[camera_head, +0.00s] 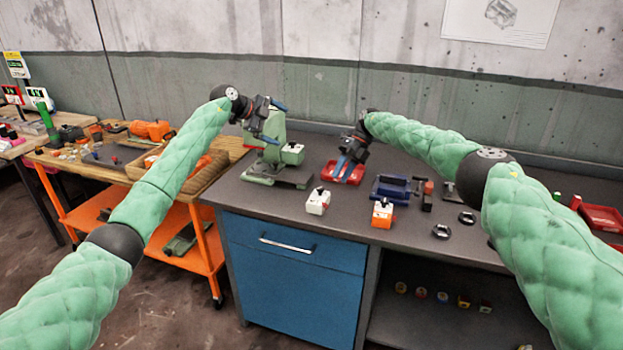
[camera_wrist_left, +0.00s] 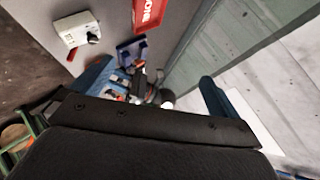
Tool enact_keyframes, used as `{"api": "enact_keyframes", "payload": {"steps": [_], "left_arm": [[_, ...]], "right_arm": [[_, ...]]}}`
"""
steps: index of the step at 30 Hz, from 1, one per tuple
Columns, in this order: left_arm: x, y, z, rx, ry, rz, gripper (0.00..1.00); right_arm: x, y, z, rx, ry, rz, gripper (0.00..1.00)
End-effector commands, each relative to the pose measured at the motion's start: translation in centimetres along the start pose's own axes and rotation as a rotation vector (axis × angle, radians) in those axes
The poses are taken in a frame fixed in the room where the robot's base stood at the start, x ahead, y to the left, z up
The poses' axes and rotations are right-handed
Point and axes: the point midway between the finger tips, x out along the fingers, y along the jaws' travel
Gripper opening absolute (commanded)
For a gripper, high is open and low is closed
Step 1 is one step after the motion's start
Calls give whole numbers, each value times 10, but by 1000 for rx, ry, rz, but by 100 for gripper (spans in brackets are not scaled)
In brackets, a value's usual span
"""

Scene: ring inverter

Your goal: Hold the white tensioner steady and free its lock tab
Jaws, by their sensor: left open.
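The white tensioner (camera_head: 317,201), a small white block with a dark knob on top, stands upright on the dark bench near its front edge. A white block with a dark knob, apparently the same one, shows at the upper left of the left wrist view (camera_wrist_left: 72,28). My left gripper (camera_head: 273,122) is open and empty, raised above the green fixture behind and left of the tensioner. Its blue fingers stand wide apart in the left wrist view (camera_wrist_left: 155,88). My right gripper (camera_head: 346,164) is low over the red tray, right of and behind the tensioner; its jaw opening is unclear.
A green fixture (camera_head: 262,179) with a pale block (camera_head: 292,153) stands at left. The red tray (camera_head: 333,176), a blue tray (camera_head: 388,186) and an orange-and-white block (camera_head: 382,213) are to the right. Bench room around the tensioner is clear at the front.

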Motion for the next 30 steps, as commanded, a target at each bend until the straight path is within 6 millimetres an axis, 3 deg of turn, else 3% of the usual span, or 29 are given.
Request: {"api": "enact_keyframes", "payload": {"steps": [5, 9, 18, 24, 30], "left_arm": [[-10, -4, 10, -46, -121, 172, 100], [28, 25, 3, -106, -242, 378, 100], [116, 101, -30, -165, -437, 666, 100], [145, 130, -46, -177, -534, 763, 100], [153, 141, -47, -180, -561, 787, 100]], "right_arm": [[0, 0, 0, 0, 0, 0, 36], [0, 0, 0, 0, 0, 0, 36], [0, 0, 0, 0, 0, 0, 36], [0, 0, 0, 0, 0, 0, 36], [0, 0, 0, 0, 0, 0, 36]]}}
